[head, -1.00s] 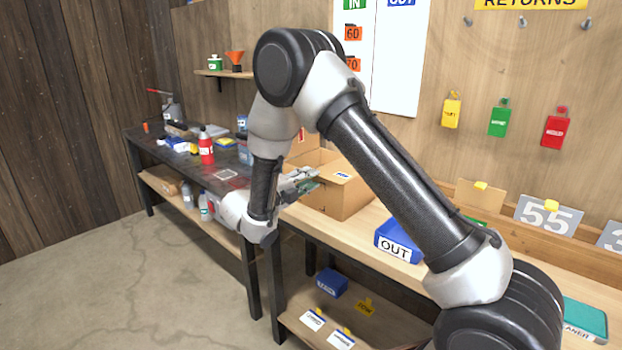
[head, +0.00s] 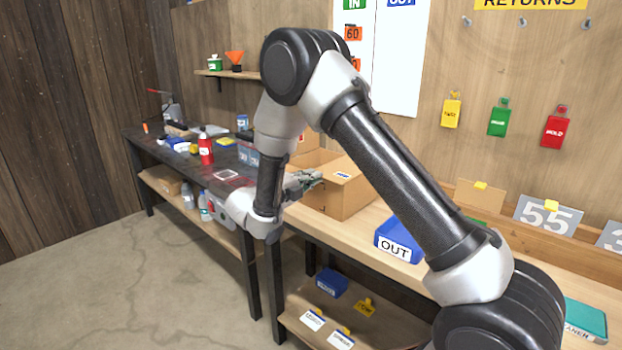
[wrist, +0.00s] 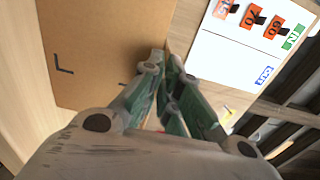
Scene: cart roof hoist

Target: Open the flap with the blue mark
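A cardboard box (head: 345,199) stands on the wooden bench. A small white and blue mark (head: 343,175) shows on its top, on a flap that looks lowered. Another cardboard panel (head: 313,158) stands up at the box's back left. My gripper (head: 318,176) is at the left side of the box, close to the top edge; I cannot tell whether it touches. In the wrist view, a brown cardboard face (wrist: 105,45) with thin black marks fills the upper left. The gripper's fingertips (wrist: 164,62) come together beside its edge, with nothing visible between them. The blue mark is not visible there.
A blue OUT bin (head: 398,241) stands on the bench right of the box, below my arm. A red bottle (head: 206,150) and other items stand on the dark bench at left. A white board (head: 398,60) hangs behind. The floor (head: 130,280) at front left is clear.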

